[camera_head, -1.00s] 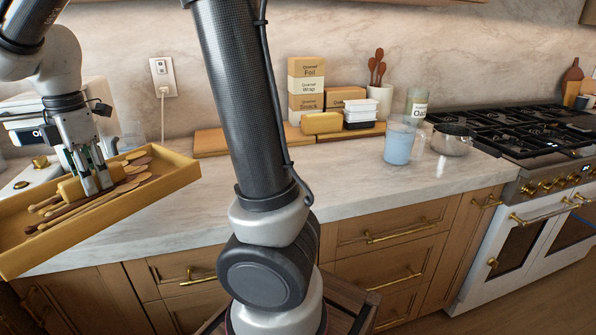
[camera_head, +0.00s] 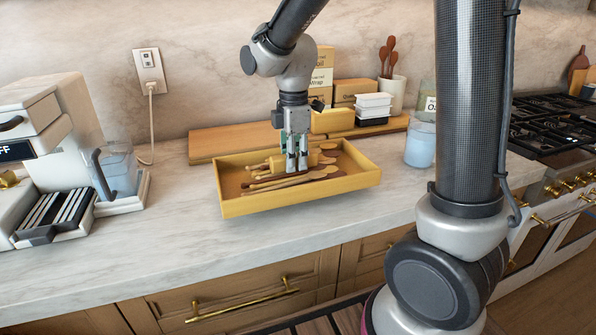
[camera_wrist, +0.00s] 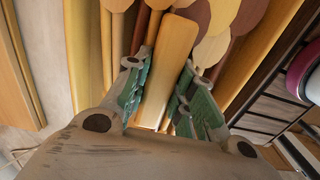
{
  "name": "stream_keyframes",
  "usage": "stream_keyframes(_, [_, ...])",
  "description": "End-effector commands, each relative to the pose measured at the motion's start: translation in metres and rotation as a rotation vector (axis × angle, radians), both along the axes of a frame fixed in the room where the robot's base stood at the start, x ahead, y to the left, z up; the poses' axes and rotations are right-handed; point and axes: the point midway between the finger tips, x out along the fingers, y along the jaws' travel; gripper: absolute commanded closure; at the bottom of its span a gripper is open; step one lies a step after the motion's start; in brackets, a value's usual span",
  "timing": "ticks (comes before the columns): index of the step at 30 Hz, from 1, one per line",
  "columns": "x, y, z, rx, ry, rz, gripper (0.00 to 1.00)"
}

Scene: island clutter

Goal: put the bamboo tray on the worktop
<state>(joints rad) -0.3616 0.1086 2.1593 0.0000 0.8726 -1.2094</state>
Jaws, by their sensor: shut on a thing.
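The bamboo tray (camera_head: 231,207) is a shallow yellow box holding several wooden spoons (camera_head: 290,182). In the head view it is over the worktop (camera_head: 165,225), in front of the wooden boards. It looks roughly level; I cannot tell whether its underside touches the worktop. My gripper (camera_head: 297,168) points down into the middle of the tray. Its fingers are shut on a yellow bar-like part inside the tray. The wrist view shows this bar (camera_wrist: 158,95) between the green-padded fingers, with spoon ends beyond. The fingers partly hide the bar.
A coffee machine (camera_head: 65,130) stands left of the tray with a clear jug (camera_head: 118,170). Behind are a wooden board (camera_head: 225,143), stacked boxes and white containers (camera_head: 373,105). A blue-filled cup (camera_head: 420,147) is to the right. Worktop is bare at front left.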

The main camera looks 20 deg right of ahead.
Motion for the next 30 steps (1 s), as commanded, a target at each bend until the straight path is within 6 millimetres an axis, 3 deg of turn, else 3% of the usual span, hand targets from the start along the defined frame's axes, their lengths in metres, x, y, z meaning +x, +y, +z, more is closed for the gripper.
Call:
stream_keyframes(7, [0.0, 0.0, -0.032, -0.001, 0.002, 0.0, 1.0])
stream_keyframes(20, [0.0, 0.0, -0.039, 0.0, 0.0, 0.0, 1.0])
stream_keyframes(21, [0.0, 0.0, -0.039, 0.0, 0.001, 0.0, 0.68])
stream_keyframes(23, [0.0, 0.0, -0.038, 0.0, 0.001, 0.0, 0.57])
stream_keyframes(30, [0.0, 0.0, -0.038, 0.0, 0.001, 0.0, 0.54])
